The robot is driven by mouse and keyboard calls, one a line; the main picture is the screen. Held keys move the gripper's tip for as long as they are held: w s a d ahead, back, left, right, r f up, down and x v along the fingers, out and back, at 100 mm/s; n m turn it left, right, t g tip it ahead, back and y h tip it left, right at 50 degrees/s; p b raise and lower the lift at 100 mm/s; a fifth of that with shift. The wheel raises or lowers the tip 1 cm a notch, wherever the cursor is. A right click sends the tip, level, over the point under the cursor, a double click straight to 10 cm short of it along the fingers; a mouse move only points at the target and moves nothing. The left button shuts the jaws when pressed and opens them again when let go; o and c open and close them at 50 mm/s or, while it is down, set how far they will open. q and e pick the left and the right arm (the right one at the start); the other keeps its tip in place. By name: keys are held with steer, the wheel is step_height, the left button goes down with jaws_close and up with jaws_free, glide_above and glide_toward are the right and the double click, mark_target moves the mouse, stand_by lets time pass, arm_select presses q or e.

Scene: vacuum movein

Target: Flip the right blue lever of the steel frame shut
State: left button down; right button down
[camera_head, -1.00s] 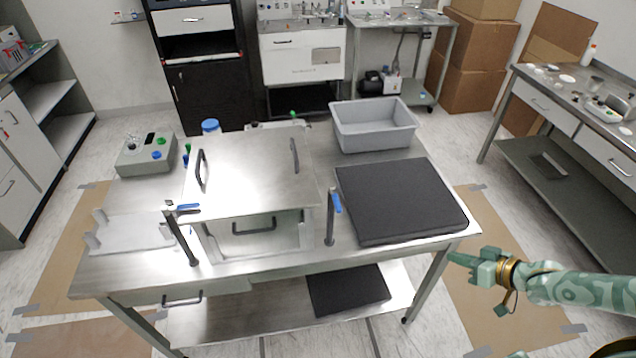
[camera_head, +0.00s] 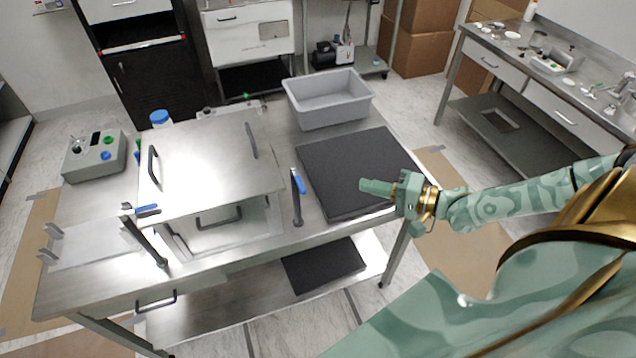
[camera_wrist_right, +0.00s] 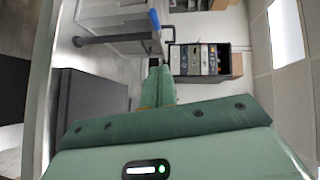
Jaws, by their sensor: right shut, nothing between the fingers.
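My left gripper is not in view.
The black mat (camera_head: 350,165) lies on the table right of the frame. A grey bin (camera_head: 328,100) stands behind it. A control box (camera_head: 94,158) with buttons stands at the left. A side table (camera_head: 545,90) is at the right.

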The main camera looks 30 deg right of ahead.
glide_toward(298, 181)
steer(key=w+d, duration=0.2)
steer(key=w, duration=0.2)
steer(key=shift+w+a+f+p, duration=0.15)
steer(key=shift+w+a+f, duration=0.1)
steer(key=shift+a, duration=0.4)
steer(key=shift+w+a+f+p, duration=0.1)
steer(key=shift+a+f+p, duration=0.1)
steer(key=shift+a, duration=0.4)
steer(key=shift+w+a+f+p, duration=0.1)
steer(key=shift+w+a+f, duration=0.15)
steer(key=shift+a, duration=0.4)
